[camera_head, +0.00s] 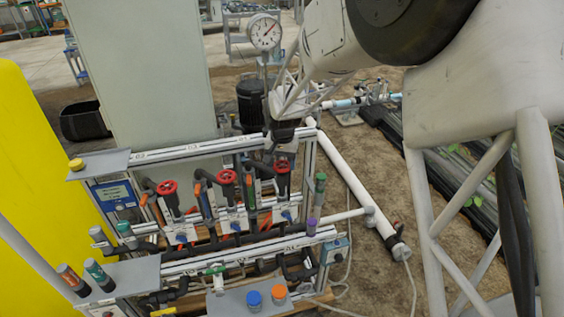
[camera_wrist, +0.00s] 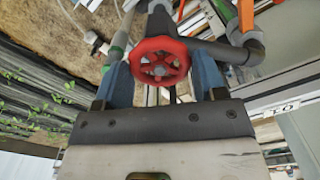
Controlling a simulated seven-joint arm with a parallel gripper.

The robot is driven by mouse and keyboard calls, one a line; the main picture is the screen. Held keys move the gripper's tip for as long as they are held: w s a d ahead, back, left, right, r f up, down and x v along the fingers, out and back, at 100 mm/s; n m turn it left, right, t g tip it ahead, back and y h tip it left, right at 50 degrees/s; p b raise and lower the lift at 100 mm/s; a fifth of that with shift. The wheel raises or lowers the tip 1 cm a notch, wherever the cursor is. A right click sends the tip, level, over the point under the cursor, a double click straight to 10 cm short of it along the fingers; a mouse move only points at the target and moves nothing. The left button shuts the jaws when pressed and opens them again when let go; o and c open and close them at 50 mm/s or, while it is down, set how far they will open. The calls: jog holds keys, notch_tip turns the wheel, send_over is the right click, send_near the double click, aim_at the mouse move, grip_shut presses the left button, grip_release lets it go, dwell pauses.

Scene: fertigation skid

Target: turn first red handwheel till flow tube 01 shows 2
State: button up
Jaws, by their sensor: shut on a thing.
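A red handwheel with spokes (camera_wrist: 160,69) sits between the two blue fingers of my gripper (camera_wrist: 160,58) in the wrist view. The fingers are shut on its rim from both sides. Two more red handwheels, one at the left (camera_head: 166,187) and one in the middle (camera_head: 227,177), stand free in the same row. Upright tubes with orange (camera_head: 205,202) and green parts stand between the valves. Their labels and readings are too small to make out.
A round pressure gauge (camera_head: 264,32) stands behind my gripper. A yellow panel (camera_head: 30,150) and a grey cabinet (camera_head: 145,75) bound the left and back. Blue (camera_head: 254,299) and orange (camera_head: 279,292) caps are on the front shelf. A white pipe (camera_head: 350,185) runs along the right.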

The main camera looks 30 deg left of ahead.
aim_at(282, 165)
jog(key=shift+n, duration=0.5)
jog(key=o, duration=0.9)
jog(key=shift+r, duration=3.95)
